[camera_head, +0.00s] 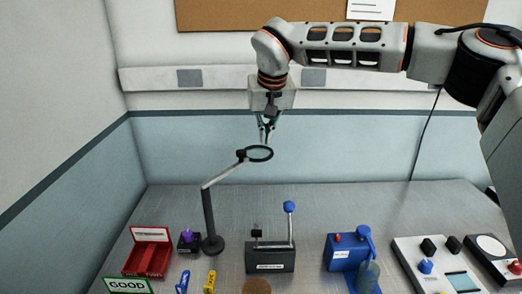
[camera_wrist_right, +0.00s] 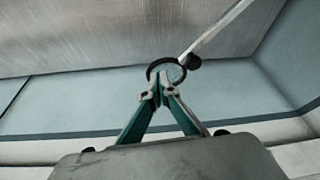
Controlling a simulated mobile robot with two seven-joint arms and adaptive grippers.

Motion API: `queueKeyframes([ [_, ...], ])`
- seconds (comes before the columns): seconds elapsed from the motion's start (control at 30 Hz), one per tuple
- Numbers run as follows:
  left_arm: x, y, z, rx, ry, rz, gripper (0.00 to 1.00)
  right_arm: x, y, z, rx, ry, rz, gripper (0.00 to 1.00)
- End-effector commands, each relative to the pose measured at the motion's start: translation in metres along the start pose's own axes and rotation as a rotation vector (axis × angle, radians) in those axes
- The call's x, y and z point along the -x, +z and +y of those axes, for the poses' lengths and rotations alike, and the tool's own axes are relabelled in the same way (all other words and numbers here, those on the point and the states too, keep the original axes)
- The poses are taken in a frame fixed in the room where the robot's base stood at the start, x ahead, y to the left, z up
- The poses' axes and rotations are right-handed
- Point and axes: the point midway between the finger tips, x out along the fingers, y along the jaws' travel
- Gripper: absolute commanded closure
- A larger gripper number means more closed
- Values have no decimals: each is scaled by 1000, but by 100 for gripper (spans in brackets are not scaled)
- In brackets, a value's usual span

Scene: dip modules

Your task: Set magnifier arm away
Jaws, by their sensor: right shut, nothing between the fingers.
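The magnifier arm (camera_head: 208,215) stands on a round black base at the left of the bench. Its grey upper link slopes up to the right and ends in a black ring lens (camera_head: 259,153). My right gripper (camera_head: 267,139) points down just above the lens ring, its fingers shut and empty. In the right wrist view the fingertips (camera_wrist_right: 161,88) overlap the lens ring (camera_wrist_right: 166,70); I cannot tell if they touch it. My left gripper is in neither view.
A red tray (camera_head: 148,257), a black fixture with a blue-knobbed lever (camera_head: 269,258), a blue device (camera_head: 347,251) and a control panel (camera_head: 437,268) stand along the front. The bench behind them is clear. A blue-grey wall panel (camera_head: 340,150) closes the back.

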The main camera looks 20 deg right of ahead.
Motion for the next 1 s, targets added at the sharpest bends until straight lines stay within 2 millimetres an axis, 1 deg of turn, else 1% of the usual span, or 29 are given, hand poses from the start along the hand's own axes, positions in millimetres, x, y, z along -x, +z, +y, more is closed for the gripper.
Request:
queueKeyframes([
  [0.03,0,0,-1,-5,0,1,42,7,-2,3,-3,0,2,100],
  [0.1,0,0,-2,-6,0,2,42,14,-2,5,-3,0,0,100],
  [0.2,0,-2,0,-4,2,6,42,21,-3,7,-1,0,0,100],
  [0.33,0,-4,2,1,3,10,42,23,-3,8,-1,0,-1,100],
  [0.73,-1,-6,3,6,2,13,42,23,-3,7,-1,-1,-2,100],
  [0.8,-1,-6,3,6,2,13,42,18,1,3,0,-9,-11,100],
  [0.87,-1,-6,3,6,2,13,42,8,9,-5,0,-27,-30,100],
  [0.97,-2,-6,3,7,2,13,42,-20,34,-33,-4,-89,-89,100],
  [1.0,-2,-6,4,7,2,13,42,-33,48,-48,-9,-124,-123,100],
])
